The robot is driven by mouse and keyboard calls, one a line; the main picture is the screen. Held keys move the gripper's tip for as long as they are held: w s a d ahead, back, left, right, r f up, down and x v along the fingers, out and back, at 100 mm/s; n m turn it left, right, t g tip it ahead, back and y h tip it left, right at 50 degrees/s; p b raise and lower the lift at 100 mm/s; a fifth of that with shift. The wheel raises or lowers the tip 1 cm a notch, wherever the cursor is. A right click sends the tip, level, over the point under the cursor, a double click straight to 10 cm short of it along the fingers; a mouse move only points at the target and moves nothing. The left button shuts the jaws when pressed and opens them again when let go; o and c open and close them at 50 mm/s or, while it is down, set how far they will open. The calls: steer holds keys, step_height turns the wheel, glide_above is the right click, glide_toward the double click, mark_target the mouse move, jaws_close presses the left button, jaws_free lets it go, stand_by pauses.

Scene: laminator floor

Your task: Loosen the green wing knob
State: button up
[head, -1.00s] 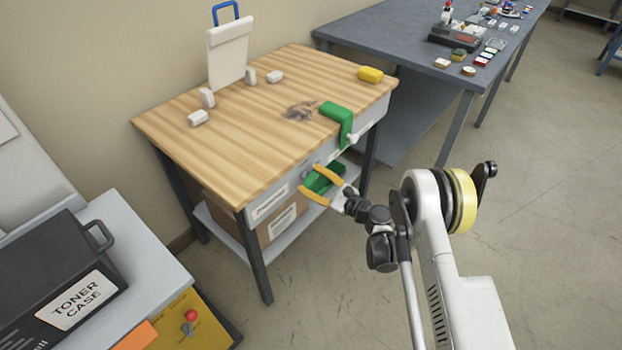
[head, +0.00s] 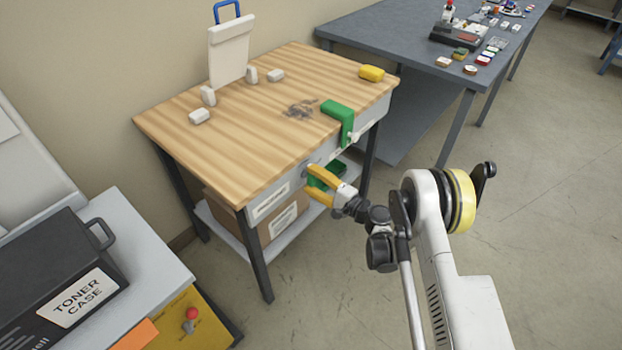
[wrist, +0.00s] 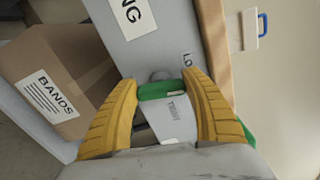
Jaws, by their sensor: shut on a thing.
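The green wing knob (wrist: 162,90) sits on the front face of the wooden-topped bench, and its green wing lies between my fingertips in the wrist view. My gripper (wrist: 162,87) has its yellow fingers on either side of the wing and is shut on it. In the head view my gripper (head: 309,180) is at the bench front, below the top's edge, and its fingers largely hide the knob. Beside the knob, one label is partly visible as "LO" and another appears to read "TIGHT".
A green clamp-like bracket (head: 338,110) hangs over the edge of the wooden bench (head: 220,135), to the right of my gripper. A cardboard box (wrist: 58,82) labelled "BANDS" stands on the shelf below. A yellow block (head: 371,73) and several white blocks lie on top.

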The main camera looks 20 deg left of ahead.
steer(key=shift+n, duration=0.9)
steer(key=o, duration=1.2)
